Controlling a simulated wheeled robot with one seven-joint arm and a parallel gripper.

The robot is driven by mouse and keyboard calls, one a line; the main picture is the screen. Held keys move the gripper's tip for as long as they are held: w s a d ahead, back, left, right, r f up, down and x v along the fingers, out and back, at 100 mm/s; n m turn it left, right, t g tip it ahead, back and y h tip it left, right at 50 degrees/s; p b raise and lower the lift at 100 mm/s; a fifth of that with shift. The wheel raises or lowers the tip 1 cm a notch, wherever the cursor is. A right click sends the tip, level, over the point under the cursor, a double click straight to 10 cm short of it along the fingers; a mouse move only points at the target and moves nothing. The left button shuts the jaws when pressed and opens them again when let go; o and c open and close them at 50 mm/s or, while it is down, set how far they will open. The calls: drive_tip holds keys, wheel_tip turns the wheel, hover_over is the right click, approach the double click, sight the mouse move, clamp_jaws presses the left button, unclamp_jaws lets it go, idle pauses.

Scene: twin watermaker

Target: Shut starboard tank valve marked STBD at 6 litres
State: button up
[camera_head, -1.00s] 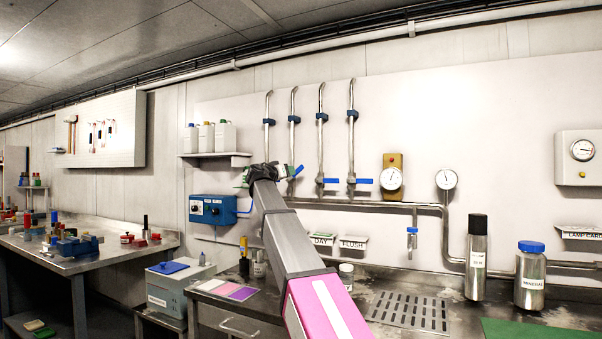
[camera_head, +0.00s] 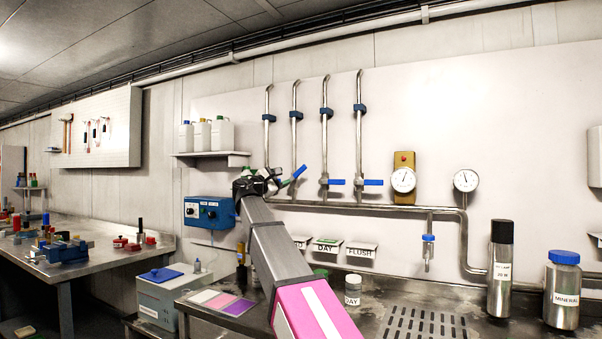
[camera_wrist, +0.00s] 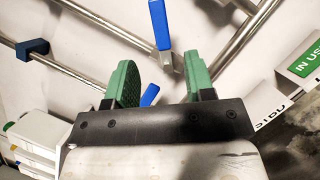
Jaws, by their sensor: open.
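Several vertical pipes with blue lever handles rise from a horizontal pipe on the white wall panel. In the head view one blue lever (camera_head: 298,173) is tilted beside my gripper (camera_head: 266,175); the second lever (camera_head: 334,181) and third lever (camera_head: 373,182) lie level, pointing right. The foot of the leftmost pipe is hidden behind my gripper. In the wrist view my gripper (camera_wrist: 160,75) is open, with its green fingers apart. A blue lever (camera_wrist: 150,95) shows between the fingers, and another blue lever (camera_wrist: 159,25) shows beyond them. I cannot read any STBD mark.
A blue control box (camera_head: 210,212) is mounted left of my gripper. Two round gauges, one on a yellow plate (camera_head: 403,178) and one bare (camera_head: 466,181), are right of the levers. Bottles stand on the counter at right.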

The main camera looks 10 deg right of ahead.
sight(299, 171)
drive_tip(key=x, duration=1)
drive_tip(key=shift+w+d+r, duration=0.15)
drive_tip(key=shift+w+d, duration=0.05)
drive_tip(key=shift+w, duration=0.05)
clamp_jaws()
